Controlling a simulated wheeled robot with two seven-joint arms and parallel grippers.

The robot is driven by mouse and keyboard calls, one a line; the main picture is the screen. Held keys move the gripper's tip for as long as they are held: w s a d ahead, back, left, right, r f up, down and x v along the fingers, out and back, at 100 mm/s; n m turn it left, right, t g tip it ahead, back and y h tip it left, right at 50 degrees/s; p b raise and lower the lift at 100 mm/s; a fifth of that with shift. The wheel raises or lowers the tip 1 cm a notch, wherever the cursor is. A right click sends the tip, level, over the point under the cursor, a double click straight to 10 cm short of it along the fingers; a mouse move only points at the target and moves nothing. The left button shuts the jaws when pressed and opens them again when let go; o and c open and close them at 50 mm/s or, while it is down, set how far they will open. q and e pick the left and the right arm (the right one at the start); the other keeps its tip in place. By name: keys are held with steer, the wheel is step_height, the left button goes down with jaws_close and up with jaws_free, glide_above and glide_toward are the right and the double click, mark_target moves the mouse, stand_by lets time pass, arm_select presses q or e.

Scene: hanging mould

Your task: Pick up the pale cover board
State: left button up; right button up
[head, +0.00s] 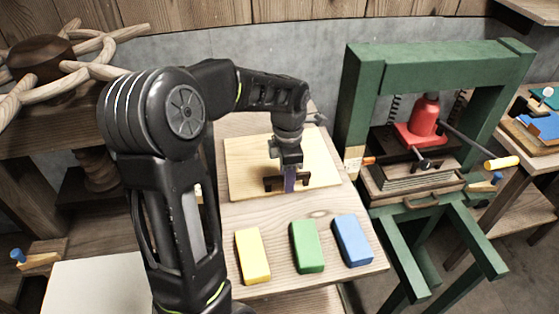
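The pale cover board (245,154) is a light wooden board lying flat on the wooden table, in the middle of the head view. A dark bridge-shaped piece (272,183), which looks like a handle, stands on it. My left gripper (290,186) points straight down over the board at this dark piece. Its purplish fingers show edge-on and overlap the dark piece, so I cannot tell whether they are open or shut on it. My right gripper is not in view.
Yellow (252,256), green (306,246) and blue (352,240) blocks lie along the table's front. A green press (360,110) with a red jack (424,120) stands at the right. A wooden spoked wheel (45,62) is at the upper left. A whitish panel (95,288) is at the lower left.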

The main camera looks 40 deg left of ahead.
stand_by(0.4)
arm_select(q)
jaws_close()
stand_by(1.3)
